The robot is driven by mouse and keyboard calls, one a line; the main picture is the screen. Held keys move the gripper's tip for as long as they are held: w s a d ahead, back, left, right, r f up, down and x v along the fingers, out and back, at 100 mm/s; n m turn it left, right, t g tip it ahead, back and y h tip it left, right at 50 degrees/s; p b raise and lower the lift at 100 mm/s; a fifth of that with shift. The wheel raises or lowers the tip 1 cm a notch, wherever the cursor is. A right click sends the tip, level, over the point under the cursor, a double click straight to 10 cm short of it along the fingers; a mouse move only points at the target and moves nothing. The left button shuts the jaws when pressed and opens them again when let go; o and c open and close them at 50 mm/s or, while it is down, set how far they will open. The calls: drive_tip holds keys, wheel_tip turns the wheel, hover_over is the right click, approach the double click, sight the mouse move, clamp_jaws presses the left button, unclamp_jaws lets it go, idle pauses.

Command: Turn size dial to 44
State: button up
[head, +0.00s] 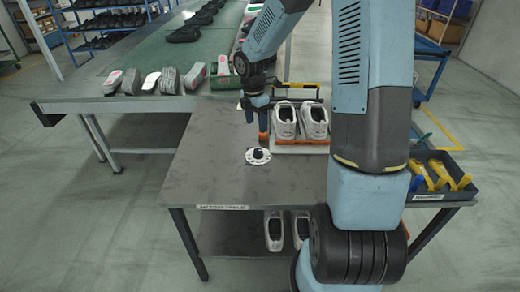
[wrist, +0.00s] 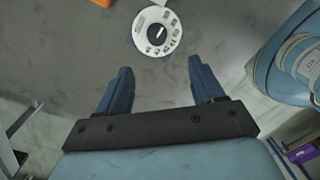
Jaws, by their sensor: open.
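The size dial is a white disc (head: 258,156) with a black centre knob, lying flat on the grey table. In the wrist view the dial (wrist: 169,42) shows dark numbers around its rim and a black knob with a white pointer mark (wrist: 157,33). The numbers are too small to read surely. My gripper (head: 252,119) hangs above the table, up from the dial in the head picture. In the wrist view my gripper (wrist: 158,76) has its two blue fingers spread wide with nothing between them. It is apart from the dial.
A dark tray (head: 443,185) of yellow and blue tools is at the right. A green conveyor (head: 140,50) runs behind. The table's left front is clear.

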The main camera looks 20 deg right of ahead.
sight(259, 151)
drive_tip(key=shift+n+y, duration=0.3)
drive_tip(key=shift+n, duration=0.1)
drive_tip(key=f, duration=1.3)
drive_tip(key=shift+d+f, duration=0.15)
drive_tip(key=shift+d, duration=0.25)
